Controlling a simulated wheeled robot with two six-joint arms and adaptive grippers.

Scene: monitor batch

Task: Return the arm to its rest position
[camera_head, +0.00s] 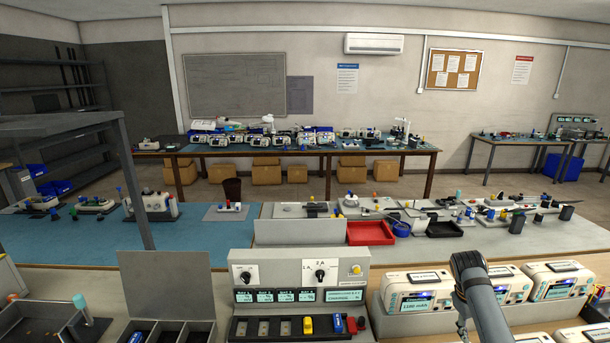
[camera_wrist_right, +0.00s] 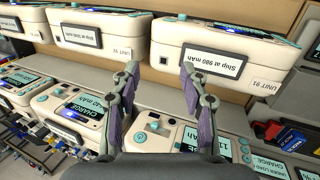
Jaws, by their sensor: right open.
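My right arm (camera_head: 482,295) reaches in from the bottom right of the head view, in front of the row of cream monitors. My right gripper shows best in the right wrist view (camera_wrist_right: 160,95); its two purple-padded fingers stand apart with nothing held between them. Behind the fingers are cream monitors with labels, one reading "Ship at 980 mAh" (camera_wrist_right: 222,62). In the head view the arm hides part of a monitor (camera_head: 504,284) and most of the gripper. My left gripper is not in view.
A control panel with knobs and small screens (camera_head: 298,268) stands left of the arm. Below it is a dark slotted tray (camera_head: 245,328) holding yellow, blue and red parts. Monitors (camera_head: 415,291) crowd both sides of the arm. A red tray (camera_head: 371,232) sits behind the panel.

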